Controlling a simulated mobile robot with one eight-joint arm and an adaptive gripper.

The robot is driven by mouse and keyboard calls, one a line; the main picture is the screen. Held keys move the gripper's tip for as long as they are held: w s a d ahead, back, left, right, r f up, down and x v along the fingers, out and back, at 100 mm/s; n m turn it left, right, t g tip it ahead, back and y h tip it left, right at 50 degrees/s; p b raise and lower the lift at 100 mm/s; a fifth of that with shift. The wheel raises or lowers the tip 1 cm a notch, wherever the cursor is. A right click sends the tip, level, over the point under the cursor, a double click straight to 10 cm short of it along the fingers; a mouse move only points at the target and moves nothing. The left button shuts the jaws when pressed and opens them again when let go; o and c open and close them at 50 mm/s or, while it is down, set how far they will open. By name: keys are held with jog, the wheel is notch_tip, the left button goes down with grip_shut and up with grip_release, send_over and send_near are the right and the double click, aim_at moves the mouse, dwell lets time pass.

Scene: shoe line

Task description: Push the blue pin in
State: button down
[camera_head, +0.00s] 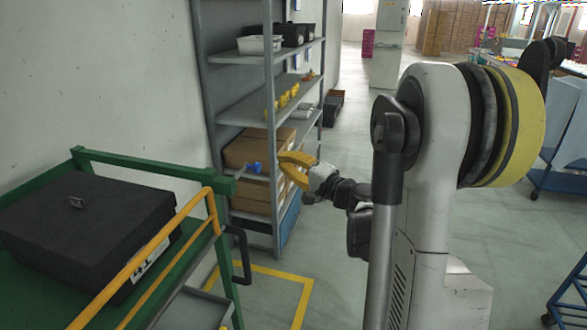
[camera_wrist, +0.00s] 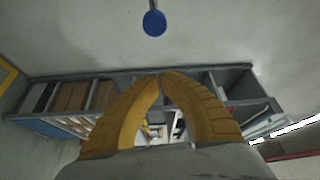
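The blue pin (camera_head: 255,167) has a round blue head on a thin grey shaft. In the head view it sticks out to the right near the corner of the green cart frame (camera_head: 130,162). In the wrist view the blue pin (camera_wrist: 154,22) is near the top, beyond my fingertips and apart from them. My gripper (camera_head: 284,160) has yellow fingers and is just right of the pin in the head view. In the wrist view the fingers of my gripper (camera_wrist: 161,76) meet at the tips with nothing seen between them.
A black case (camera_head: 90,222) lies on the green cart. A yellow rail (camera_head: 150,260) runs along the cart's side. A grey shelf (camera_head: 240,120) with cardboard boxes and trays stands behind the pin. Open floor lies beyond my arm.

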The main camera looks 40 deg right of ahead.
aim_at(254, 171)
jog(key=a, duration=0.1)
jog(key=w+a+b, duration=0.1)
jog(key=a, duration=0.2)
jog(key=shift+w+f, duration=0.2)
jog(key=shift+w, duration=0.15)
jog(key=shift+a, duration=0.15)
jog(key=s+a, duration=0.1)
jog(key=a, duration=0.1)
jog(key=s+a, duration=0.2)
jog(key=shift+s+a+b, duration=0.2)
jog(key=shift+s+b, duration=0.1)
jog(key=shift+b, duration=0.05)
